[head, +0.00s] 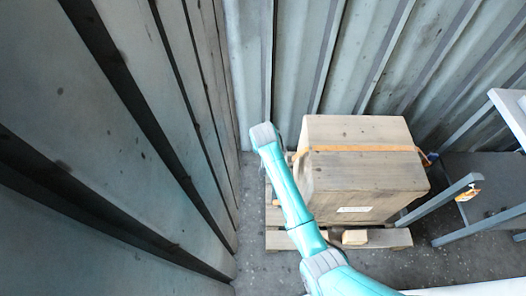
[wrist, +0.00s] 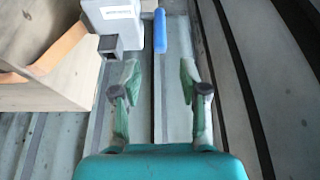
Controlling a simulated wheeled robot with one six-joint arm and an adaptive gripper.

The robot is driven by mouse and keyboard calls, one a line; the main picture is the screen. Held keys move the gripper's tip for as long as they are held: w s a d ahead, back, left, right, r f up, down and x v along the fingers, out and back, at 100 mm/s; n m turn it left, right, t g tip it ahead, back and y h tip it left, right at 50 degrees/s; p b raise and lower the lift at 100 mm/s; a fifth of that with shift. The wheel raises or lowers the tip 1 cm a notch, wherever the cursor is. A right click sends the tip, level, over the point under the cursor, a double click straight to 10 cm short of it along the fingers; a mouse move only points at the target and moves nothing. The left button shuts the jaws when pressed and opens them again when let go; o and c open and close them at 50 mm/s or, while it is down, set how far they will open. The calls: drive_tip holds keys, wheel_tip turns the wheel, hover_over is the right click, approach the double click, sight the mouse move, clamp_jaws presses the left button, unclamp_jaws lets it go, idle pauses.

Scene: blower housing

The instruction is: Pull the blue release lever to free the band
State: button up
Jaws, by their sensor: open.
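The blue release lever (wrist: 160,32) stands out as a short blue bar in the wrist view, just beyond my fingertips and roughly centred between them. Beside it on the left is a grey housing (wrist: 119,22) with a white label and a dark square stub. My gripper (wrist: 159,75) is open and empty, its fingers apart and not touching the lever. The orange band (wrist: 62,48) runs over the wooden crate in the wrist view; it also crosses the crate top in the head view (head: 365,149). My gripper cannot be made out in the head view.
The wooden crate (head: 375,185) sits on a pallet (head: 393,239) close to corrugated metal walls (head: 300,60) behind. Another wall (head: 130,150) stands on the left. Grey metal framing (head: 440,205) with an orange tag stands on the right.

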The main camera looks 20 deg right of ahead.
drive_tip(key=x, duration=0.8)
clamp_jaws()
